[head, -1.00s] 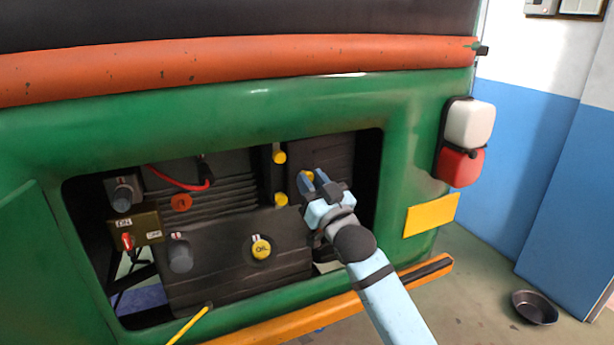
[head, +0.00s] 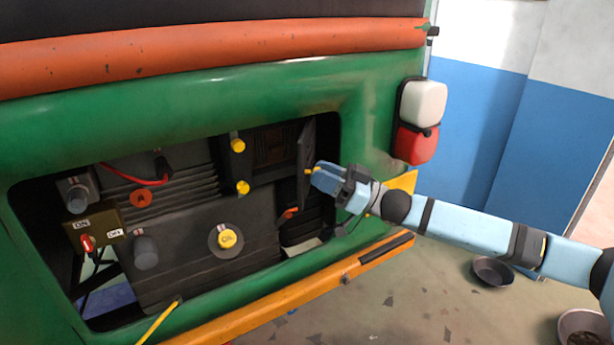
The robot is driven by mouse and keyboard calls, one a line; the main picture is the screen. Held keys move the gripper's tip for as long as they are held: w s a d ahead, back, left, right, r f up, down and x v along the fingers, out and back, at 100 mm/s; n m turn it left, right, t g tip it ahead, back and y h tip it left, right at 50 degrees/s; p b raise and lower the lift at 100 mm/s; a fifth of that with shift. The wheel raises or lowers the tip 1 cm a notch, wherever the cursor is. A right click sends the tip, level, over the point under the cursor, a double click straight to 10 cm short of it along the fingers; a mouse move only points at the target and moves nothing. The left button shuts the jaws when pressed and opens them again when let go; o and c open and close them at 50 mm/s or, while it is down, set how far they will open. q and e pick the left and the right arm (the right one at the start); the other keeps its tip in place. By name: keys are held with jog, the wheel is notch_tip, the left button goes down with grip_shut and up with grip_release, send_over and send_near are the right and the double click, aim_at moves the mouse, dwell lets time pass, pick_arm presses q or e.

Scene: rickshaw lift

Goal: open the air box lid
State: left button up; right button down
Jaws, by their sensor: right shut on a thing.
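The air box lid (head: 305,155) is a dark panel at the right of the engine bay. It is swung outward on the right, seen nearly edge-on. The open air box (head: 270,150) shows a brownish, slatted inside to the left of the lid. My right gripper (head: 318,172) is shut at the lid's small yellow knob, which is mostly hidden by the fingers. Its arm comes in from the right. My left gripper is not in view.
The green body frames the bay, with an orange bumper bar (head: 300,297) below. Two yellow knobs (head: 238,146) sit left of the box. A yellow oil cap (head: 227,239) and an ON/OFF switch box (head: 95,231) are further left. Bowls (head: 493,271) lie on the floor at right.

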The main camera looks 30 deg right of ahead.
jog(key=s+d+n+g+y, duration=0.1)
jog(key=d+n+g+y, duration=0.3)
jog(key=d+g, duration=0.3)
jog(key=shift+n+g+y, duration=0.4)
jog(key=shift+n+g, duration=0.4)
jog(key=shift+g, duration=0.5)
jog(key=shift+d, duration=0.1)
jog(key=c, duration=0.9)
grip_release()
jog(key=b+v, duration=0.1)
jog(key=v, duration=0.6)
jog(key=shift+d+b, duration=0.25)
jog(key=shift+b, duration=0.15)
